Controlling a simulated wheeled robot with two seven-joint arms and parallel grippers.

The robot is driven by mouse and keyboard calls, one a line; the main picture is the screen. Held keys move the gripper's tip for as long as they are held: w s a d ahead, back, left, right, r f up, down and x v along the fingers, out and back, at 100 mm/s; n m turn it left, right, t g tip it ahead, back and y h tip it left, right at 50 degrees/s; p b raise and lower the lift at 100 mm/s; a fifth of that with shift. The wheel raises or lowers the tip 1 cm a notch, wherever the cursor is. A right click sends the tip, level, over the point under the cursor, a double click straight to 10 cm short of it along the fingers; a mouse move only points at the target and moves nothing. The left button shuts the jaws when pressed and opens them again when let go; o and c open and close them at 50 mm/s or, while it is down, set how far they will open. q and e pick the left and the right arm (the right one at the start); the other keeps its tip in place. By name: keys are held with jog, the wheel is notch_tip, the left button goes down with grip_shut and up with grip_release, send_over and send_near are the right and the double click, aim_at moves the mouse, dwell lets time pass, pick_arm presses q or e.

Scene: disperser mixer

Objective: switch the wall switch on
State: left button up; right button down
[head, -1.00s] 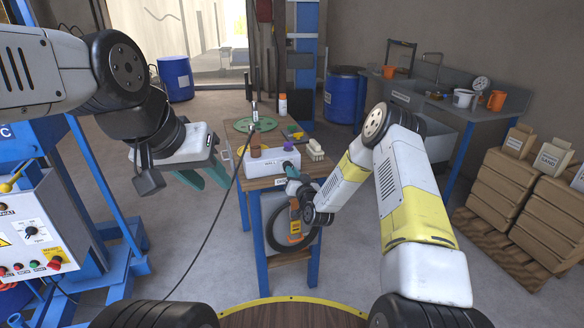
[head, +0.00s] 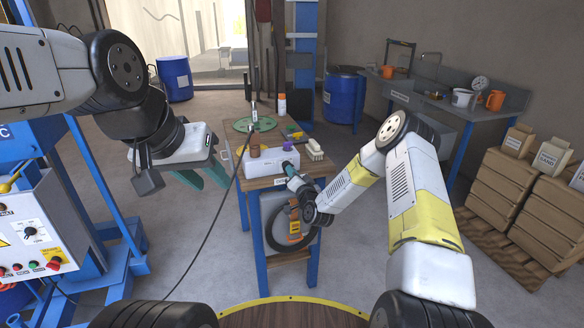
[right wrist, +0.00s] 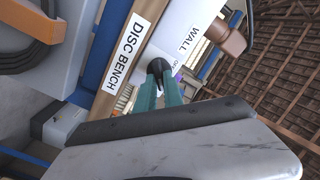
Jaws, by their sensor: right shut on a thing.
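My right gripper (right wrist: 160,78) is shut on this knob; in the head view the gripper (head: 287,166) is at the right end of the box. The fingers partly hide the knob, and its exact turn cannot be told. My left gripper (head: 205,178) is open and empty, left of the bench.
The bench (head: 257,192) carries a green disc (head: 255,124), small coloured pots and a white block (head: 314,149). A control panel (head: 35,235) stands at left. A cable runs beside the bench.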

jog(key=shift+f, duration=0.1)
jog(key=c, duration=1.5)
grip_release()
jog(key=shift+o, duration=0.2)
jog(key=v, duration=0.8)
jog(key=shift+w, duration=0.1)
